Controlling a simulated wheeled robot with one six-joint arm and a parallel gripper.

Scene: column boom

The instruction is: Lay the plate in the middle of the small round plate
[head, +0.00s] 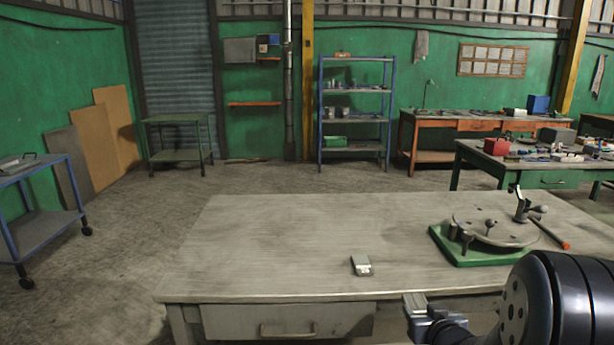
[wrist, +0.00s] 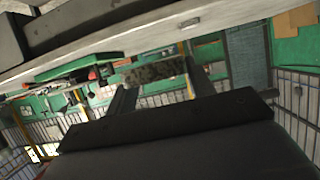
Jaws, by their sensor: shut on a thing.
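My gripper (wrist: 158,76) is shut on a flat, dark, mottled plate (wrist: 155,70) held between its two fingers in the wrist view. In the head view my gripper (head: 428,318) is at the lower right, by the table's front edge, with a pale grey piece at its tip; most of the held plate is hard to make out there. The small round plate (head: 490,230) is a grey disc on a green base at the table's right, up and right of my gripper and apart from it. Clamps and knobs stand around its rim.
The grey worktable (head: 290,235) is mostly bare. A small metal block (head: 361,266) lies near its front edge, left of my gripper. A red-tipped lever (head: 552,236) sticks out from the fixture's right side. A blue cart (head: 40,195) stands far left.

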